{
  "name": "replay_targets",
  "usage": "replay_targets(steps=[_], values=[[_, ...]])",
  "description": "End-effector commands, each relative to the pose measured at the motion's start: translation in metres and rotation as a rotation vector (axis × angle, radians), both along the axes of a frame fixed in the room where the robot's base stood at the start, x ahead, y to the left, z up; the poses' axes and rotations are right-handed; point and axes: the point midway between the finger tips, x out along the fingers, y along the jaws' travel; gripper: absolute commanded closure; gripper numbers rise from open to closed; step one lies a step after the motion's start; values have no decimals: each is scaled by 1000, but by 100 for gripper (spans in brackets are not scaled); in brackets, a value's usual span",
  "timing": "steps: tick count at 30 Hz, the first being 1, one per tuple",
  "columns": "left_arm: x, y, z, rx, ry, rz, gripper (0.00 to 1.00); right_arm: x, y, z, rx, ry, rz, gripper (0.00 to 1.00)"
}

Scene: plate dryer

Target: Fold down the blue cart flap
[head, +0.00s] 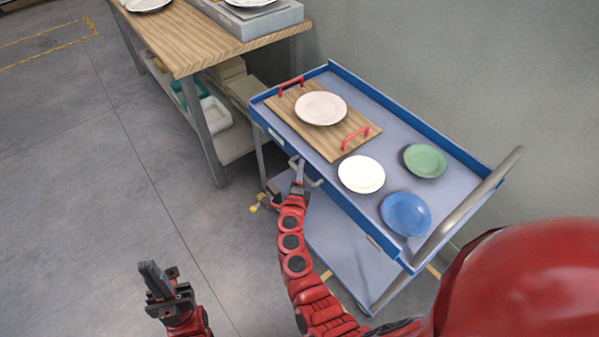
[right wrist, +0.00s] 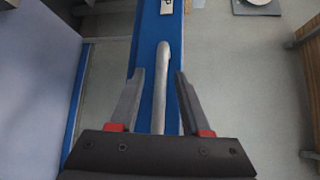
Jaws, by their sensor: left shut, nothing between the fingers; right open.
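The blue cart (head: 385,130) stands against the wall. Its long blue side flap (head: 345,205) faces me and appears raised along the tray's near edge. The flap also shows as a blue strip in the right wrist view (right wrist: 146,50). A grey bar handle (right wrist: 164,65) is on it. My right gripper (head: 298,166) is at this handle; in the right wrist view its two fingers (right wrist: 160,78) are open, with the handle between them. I cannot tell whether they touch it. My left gripper (head: 149,268) is shut and empty, over the floor at the lower left.
On the cart are a wooden board (head: 328,142) with red handles, a white plate (head: 321,108) on it, another white plate (head: 361,174), a green plate (head: 425,160) and a blue plate (head: 405,214). A wooden table (head: 185,50) stands behind at left. The left floor is clear.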

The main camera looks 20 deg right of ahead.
Motion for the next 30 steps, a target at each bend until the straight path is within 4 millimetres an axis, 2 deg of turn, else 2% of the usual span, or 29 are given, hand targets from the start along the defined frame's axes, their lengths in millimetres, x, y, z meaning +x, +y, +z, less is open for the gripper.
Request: replay_targets(steps=[1,9,30], values=[[0,0,0,0,0,0,100,0,0,0,0,0,0,53],[0,0,0,0,0,0,100,0,0,0,0,0,0,100],[0,0,0,0,0,0,100,0,0,0,0,0,0,100]])
